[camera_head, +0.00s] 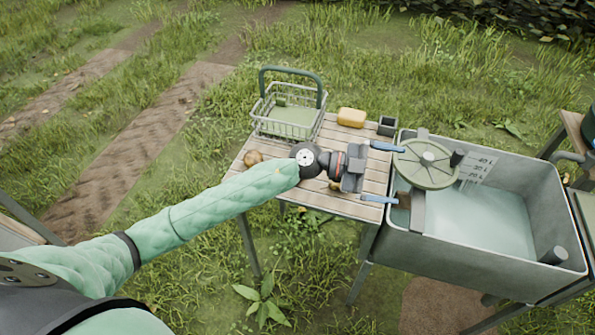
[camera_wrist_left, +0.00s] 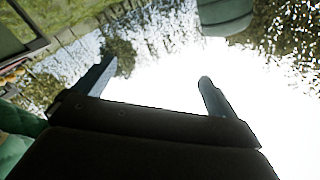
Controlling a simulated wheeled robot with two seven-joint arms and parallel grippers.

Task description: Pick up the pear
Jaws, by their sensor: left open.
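A small brown, rounded fruit (camera_head: 253,158), which may be the pear, lies on the left part of the slatted wooden table (camera_head: 302,190) in the head view. A yellowish-brown thing (camera_head: 335,186) is mostly hidden below my left wrist; I cannot tell what it is. My left gripper (camera_head: 383,172) points right, above the table's right edge, well to the right of the brown fruit. Its two fingers are wide apart with nothing between them. They also show apart in the left wrist view (camera_wrist_left: 157,72), against a glaring white background. My right gripper is not in view.
A wire basket (camera_head: 289,128) with a green handle stands at the table's back left. A yellow block (camera_head: 351,117) and a small dark cup (camera_head: 387,126) are at the back. A grey water tank (camera_head: 480,252) with a round green disc (camera_head: 427,165) adjoins the right side.

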